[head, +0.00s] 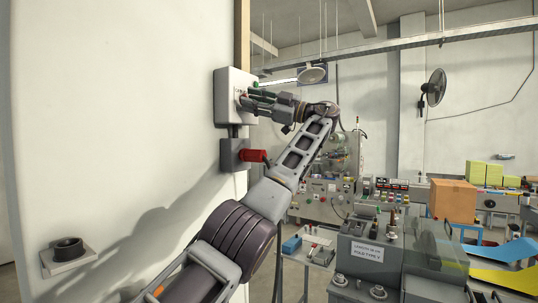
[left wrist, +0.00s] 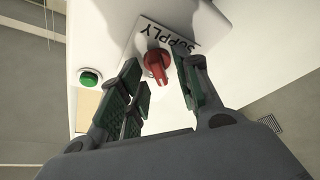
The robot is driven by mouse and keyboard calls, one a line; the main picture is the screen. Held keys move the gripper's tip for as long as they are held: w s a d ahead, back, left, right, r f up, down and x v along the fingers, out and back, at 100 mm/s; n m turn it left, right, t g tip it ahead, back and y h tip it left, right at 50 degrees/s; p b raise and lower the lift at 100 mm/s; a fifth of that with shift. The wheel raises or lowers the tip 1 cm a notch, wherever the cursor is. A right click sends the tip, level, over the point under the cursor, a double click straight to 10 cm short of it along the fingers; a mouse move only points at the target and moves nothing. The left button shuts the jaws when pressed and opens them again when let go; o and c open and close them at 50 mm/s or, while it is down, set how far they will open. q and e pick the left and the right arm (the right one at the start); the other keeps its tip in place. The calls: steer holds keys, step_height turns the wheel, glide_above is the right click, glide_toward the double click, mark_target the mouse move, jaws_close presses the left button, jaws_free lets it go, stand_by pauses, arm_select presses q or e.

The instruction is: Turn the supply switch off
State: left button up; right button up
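The supply switch is a red rotary knob (left wrist: 157,66) on a white label plate (left wrist: 188,43) lettered SUPPLY, which appears upside down in the left wrist view. It sits on the front of a pale wall box (head: 228,112). In the head view the knob is hidden behind my gripper. My left gripper (head: 246,98) reaches the box front from the right. In the left wrist view its two green-padded fingers are apart, one on each side of the knob, with visible gaps. Whether the fingertips touch the knob cannot be told. My right gripper is not in view.
A green button (left wrist: 90,77) sits beside the switch on the same box. Below it is a dark socket box (head: 232,155) with a red plug (head: 254,155). A grey machine (head: 375,252) and an orange carton (head: 453,200) stand to the right.

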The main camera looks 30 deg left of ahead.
arm_select(q)
steer(key=shift+s+m+t+y, duration=0.1)
steer(key=shift+m+t+y, duration=0.35)
steer(key=shift+m, duration=1)
steer(key=shift+w+m+t+y, duration=0.15)
steer(key=shift+m+t, duration=0.6)
steer(key=shift+m, duration=0.65)
steer(key=shift+s+m+t+y, duration=0.25)
steer(key=shift+m+t, duration=0.35)
steer(key=shift+m, duration=0.85)
steer(key=shift+w+m+t, duration=0.1)
steer(key=shift+m+t, duration=0.7)
steer(key=shift+m, duration=0.3)
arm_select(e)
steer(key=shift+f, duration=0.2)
